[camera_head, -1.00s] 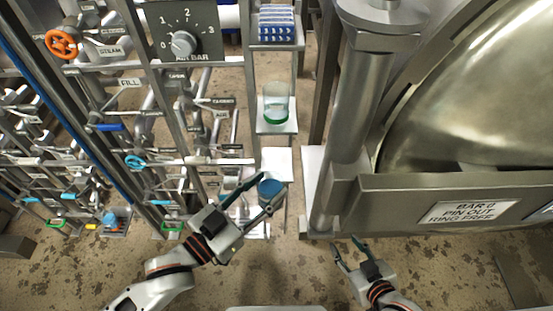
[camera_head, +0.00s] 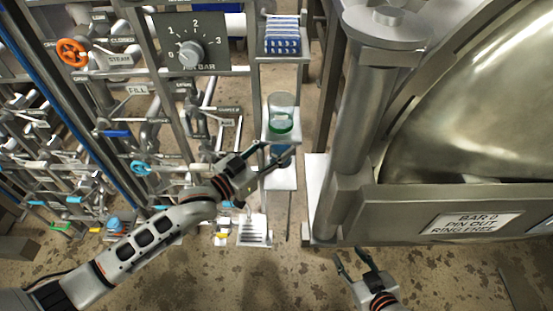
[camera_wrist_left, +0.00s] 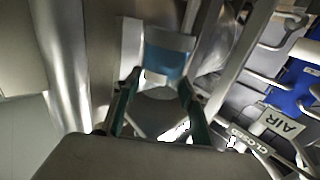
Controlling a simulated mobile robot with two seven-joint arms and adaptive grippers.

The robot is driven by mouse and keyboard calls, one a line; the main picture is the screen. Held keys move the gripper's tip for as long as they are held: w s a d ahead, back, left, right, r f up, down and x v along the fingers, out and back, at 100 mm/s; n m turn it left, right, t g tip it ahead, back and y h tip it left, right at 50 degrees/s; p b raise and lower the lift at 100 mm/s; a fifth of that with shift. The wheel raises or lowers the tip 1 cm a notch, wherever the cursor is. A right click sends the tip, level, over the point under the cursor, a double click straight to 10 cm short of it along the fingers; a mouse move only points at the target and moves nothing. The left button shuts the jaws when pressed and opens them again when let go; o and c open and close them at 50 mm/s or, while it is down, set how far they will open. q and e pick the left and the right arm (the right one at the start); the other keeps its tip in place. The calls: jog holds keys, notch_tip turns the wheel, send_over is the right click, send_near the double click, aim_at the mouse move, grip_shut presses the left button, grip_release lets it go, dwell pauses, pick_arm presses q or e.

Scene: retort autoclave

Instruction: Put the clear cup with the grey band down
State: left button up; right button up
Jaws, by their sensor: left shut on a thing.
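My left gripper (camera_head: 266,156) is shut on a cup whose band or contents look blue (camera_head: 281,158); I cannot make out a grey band. The fingers partly hide it in the head view. In the left wrist view the blue part (camera_wrist_left: 168,62) shows just beyond the two fingers (camera_wrist_left: 158,90). In the head view the held cup appears over a small white shelf (camera_head: 281,179); I cannot tell whether it touches it. A clear cup with a green band (camera_head: 281,112) stands upright on the shelf above. My right gripper (camera_head: 357,258) is open and empty at the lower right.
A blue and white rack (camera_head: 281,36) sits on the top shelf. Pipes and valves with an orange handwheel (camera_head: 72,52) crowd the left. The large steel autoclave (camera_head: 460,110) and its column (camera_head: 360,120) stand close on the right. A slotted white plate (camera_head: 254,231) lies below the shelves.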

pick_arm(q)
jog(key=shift+w+f, duration=0.65)
jog(key=shift+f, duration=0.35)
notch_tip(320, 180, down, 4)
jog(key=shift+f+b, duration=0.2)
jog(key=shift+b, duration=0.35)
jog(key=shift+w+f, duration=0.2)
jog(key=shift+f, duration=0.05)
jog(key=shift+f, duration=0.2)
jog(key=o, duration=1.3)
